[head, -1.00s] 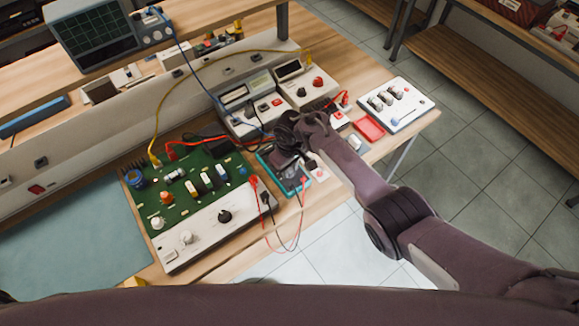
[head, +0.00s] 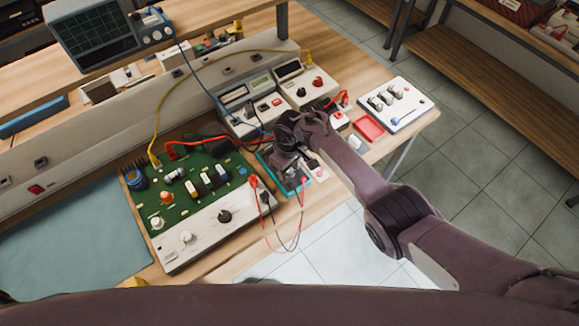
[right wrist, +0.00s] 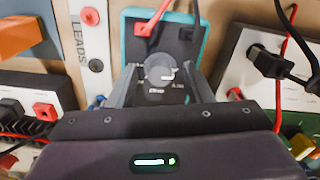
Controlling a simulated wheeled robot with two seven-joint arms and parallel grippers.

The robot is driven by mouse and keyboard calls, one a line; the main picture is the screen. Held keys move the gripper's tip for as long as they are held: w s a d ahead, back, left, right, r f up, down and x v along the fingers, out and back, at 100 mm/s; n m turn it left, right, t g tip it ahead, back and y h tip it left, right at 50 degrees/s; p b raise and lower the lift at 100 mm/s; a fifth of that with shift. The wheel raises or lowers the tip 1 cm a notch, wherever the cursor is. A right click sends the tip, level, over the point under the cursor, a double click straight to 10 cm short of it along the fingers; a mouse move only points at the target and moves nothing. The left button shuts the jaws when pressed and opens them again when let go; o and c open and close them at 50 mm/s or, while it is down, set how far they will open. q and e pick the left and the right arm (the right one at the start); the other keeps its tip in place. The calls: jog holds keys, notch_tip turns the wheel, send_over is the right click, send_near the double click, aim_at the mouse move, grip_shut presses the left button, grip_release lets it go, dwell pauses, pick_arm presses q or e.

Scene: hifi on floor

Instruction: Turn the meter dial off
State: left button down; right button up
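The meter (head: 292,186) has a teal case and a dark face, and lies on the bench at the right end of the circuit board. In the right wrist view the meter (right wrist: 203,42) shows its round grey dial (right wrist: 160,69) with a pale mark at its right side. My right gripper (right wrist: 161,82) is open, with one finger on each side of the dial and a small gap at each side. In the head view my right gripper (head: 285,150) hides much of the meter, including the dial. My left gripper is not in view.
Red and black leads plug into the meter. A green circuit board (head: 195,192) with a white knob panel lies left of it. White instruments (head: 305,82), a red tray (head: 370,128) and a switch box (head: 394,104) stand nearby. A teal mat (head: 75,240) is clear.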

aim_at(290, 170)
jog(key=shift+r, duration=0.1)
notch_tip(290, 170, up, 8)
jog(key=shift+f+p, duration=0.15)
jog(key=shift+p, duration=0.25)
dwell(0.5)
